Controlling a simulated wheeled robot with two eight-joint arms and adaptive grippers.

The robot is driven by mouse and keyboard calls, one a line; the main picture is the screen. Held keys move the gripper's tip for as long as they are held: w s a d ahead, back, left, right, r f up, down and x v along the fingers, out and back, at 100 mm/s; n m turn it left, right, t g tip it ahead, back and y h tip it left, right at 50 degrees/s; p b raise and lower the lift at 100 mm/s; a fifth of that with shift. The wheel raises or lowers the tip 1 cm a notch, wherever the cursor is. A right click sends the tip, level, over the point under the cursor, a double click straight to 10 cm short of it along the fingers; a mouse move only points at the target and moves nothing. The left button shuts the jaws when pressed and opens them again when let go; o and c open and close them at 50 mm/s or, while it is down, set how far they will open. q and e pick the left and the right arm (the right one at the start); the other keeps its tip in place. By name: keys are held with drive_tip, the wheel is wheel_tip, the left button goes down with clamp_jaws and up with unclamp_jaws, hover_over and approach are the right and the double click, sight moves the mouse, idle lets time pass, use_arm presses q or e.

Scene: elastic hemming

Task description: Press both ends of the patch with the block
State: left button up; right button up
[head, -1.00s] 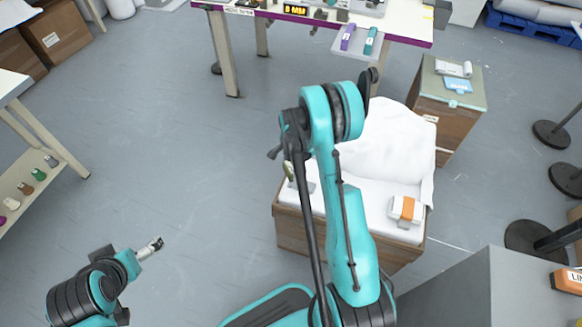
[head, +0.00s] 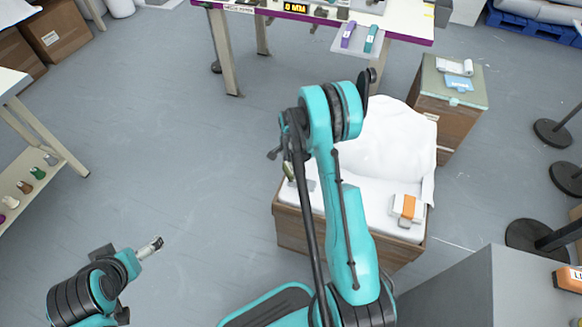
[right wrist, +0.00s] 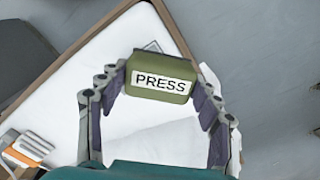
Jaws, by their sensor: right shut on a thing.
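My right gripper (right wrist: 160,85) is shut on a green block (right wrist: 160,76) with a white PRESS label, its fingers at the block's two ends. The block hangs over a white padded surface (right wrist: 135,125) on a wooden crate. A small grey piece (right wrist: 153,46), possibly the patch, shows just behind the block and is mostly hidden. In the head view the green block (head: 289,171) shows left of my right arm, near a grey piece (head: 309,185) on the white surface. I cannot tell whether the block touches it. My left gripper (head: 154,244) is low at the left, apart from the crate.
A white bundle with an orange band (head: 408,208) lies on the crate's right front corner. White cloth (head: 400,135) covers the crate's back. A smaller box (head: 450,115) stands behind right, a workbench (head: 300,14) at the back.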

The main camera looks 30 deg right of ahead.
drive_tip(key=shift+f, duration=0.85)
idle(1.0)
drive_tip(key=shift+r, duration=0.1)
drive_tip(key=shift+r+p, duration=0.5)
drive_tip(key=shift+r, duration=0.4)
